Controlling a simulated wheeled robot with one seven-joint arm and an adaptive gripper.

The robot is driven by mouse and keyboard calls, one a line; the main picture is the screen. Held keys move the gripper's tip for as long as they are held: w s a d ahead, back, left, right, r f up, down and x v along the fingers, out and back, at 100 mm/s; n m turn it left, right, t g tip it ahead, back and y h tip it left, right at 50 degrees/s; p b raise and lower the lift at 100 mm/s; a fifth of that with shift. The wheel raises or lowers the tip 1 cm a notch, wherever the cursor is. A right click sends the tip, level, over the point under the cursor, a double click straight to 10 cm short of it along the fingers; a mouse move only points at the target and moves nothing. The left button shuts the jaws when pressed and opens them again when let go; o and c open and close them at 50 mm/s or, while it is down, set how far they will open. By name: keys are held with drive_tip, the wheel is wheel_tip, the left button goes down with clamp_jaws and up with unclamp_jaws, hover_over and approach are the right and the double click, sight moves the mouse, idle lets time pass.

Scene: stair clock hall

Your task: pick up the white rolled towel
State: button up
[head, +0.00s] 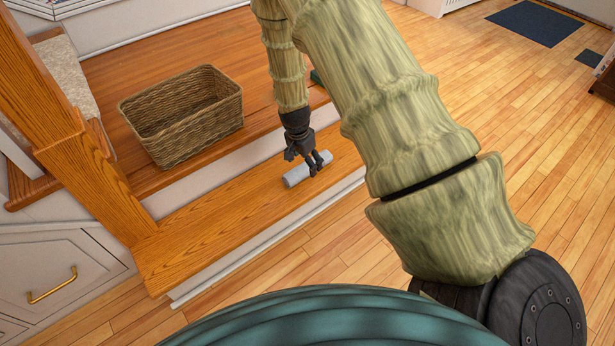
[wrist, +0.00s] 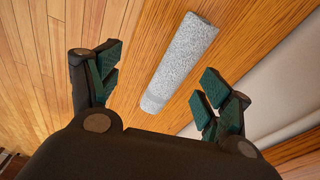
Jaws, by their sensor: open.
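The white rolled towel (head: 298,174) lies on the lower wooden step in the head view and looks pale grey. In the wrist view the towel (wrist: 182,60) lies slanted, its near end between the two fingers and its far end beyond them. My gripper (head: 316,168) is over the towel's right part in the head view and hides some of it. In the wrist view my gripper (wrist: 155,90) is open, with one finger on each side of the towel and a gap to both. I cannot tell how high the fingers are above the step.
An empty-looking wicker basket (head: 184,112) stands on the upper step behind the towel. The lower step (head: 200,238) is bare to the towel's left. A wooden newel post (head: 95,180) rises at the left. A drawer front with a brass handle (head: 52,285) is at lower left.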

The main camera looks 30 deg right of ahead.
sight(306, 165)
drive_tip(key=w, duration=0.1)
drive_tip(key=w+d+m, duration=0.1)
drive_tip(key=w+r+b, duration=0.1)
drive_tip(key=shift+w+d+m, duration=0.1)
drive_tip(key=shift+d+m, duration=0.2)
drive_tip(key=shift+d, duration=0.1)
drive_tip(key=f, duration=0.1)
drive_tip(key=f+b, duration=0.1)
drive_tip(key=f, duration=0.1)
drive_tip(key=f+b, duration=0.1)
drive_tip(key=f, duration=0.1)
drive_tip(key=shift+w+d+f, duration=0.1)
drive_tip(key=shift+d, duration=0.3)
drive_tip(key=shift+w+d+f+b, duration=0.1)
drive_tip(key=shift+d+f+b, duration=0.1)
drive_tip(key=shift+f+b, duration=0.6)
drive_tip(key=shift+w+d+f+b, duration=0.1)
drive_tip(key=shift+d+f+b, duration=0.1)
drive_tip(key=shift+f+b, duration=0.6)
drive_tip(key=shift+w+d+f+b, duration=0.1)
drive_tip(key=shift+d+f+b, duration=0.1)
drive_tip(key=shift+f+b, duration=0.55)
drive_tip(key=shift+f, duration=0.15)
drive_tip(key=c, duration=1.1)
